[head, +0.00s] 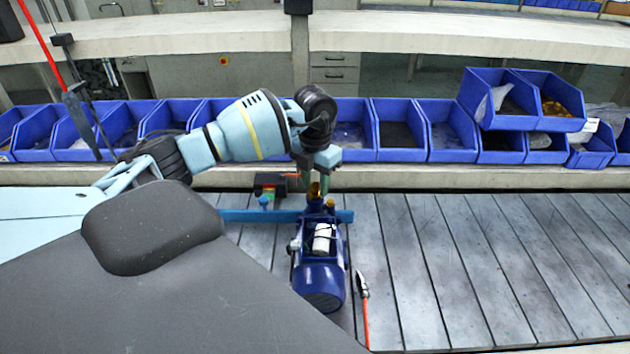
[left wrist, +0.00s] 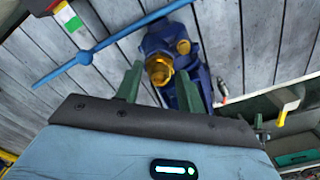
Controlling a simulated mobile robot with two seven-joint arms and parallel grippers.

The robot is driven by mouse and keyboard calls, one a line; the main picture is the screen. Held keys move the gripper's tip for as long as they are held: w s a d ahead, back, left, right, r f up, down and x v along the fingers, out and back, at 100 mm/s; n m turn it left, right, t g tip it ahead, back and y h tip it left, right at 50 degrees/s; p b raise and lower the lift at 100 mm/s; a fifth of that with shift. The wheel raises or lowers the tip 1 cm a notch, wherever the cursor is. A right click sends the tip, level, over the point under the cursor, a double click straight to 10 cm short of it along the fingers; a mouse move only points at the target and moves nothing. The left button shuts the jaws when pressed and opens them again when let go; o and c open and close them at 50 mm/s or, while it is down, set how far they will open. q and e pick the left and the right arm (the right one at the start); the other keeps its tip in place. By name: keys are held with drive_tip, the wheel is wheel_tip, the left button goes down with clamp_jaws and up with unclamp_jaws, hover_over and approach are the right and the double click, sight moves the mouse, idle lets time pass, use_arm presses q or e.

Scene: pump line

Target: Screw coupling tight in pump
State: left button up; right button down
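The blue pump (head: 320,285) lies on the slatted grey surface, and also shows in the left wrist view (left wrist: 188,88). The brass coupling (head: 314,190) stands at the pump's far end; in the left wrist view the brass coupling (left wrist: 159,70) sits between my fingertips. My left gripper (head: 315,183) points down over it, with its green fingers (left wrist: 158,78) on either side. Narrow gaps seem to show between fingers and coupling, so it looks open around it. How deep the coupling sits in its port is hidden. My right gripper is in neither view.
A blue bar (head: 245,215) lies beside the pump's far end, near a small box with red and green parts (head: 270,185). A red-handled tool (head: 365,310) lies right of the pump. Blue bins (head: 450,130) line the back. The right side of the surface is clear.

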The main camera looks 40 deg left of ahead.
use_arm(q)
drive_tip(key=shift+c, duration=0.3)
clamp_jaws()
drive_tip(key=shift+f+m, duration=0.1)
drive_tip(key=shift+m, duration=0.7)
drive_tip(key=shift+m+b, duration=0.3)
drive_tip(key=shift+m, duration=0.6)
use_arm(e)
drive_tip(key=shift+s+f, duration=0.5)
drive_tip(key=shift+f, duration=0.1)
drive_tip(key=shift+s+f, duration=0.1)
use_arm(q)
drive_tip(key=shift+m, duration=0.6)
drive_tip(key=shift+o, duration=2.2)
unclamp_jaws()
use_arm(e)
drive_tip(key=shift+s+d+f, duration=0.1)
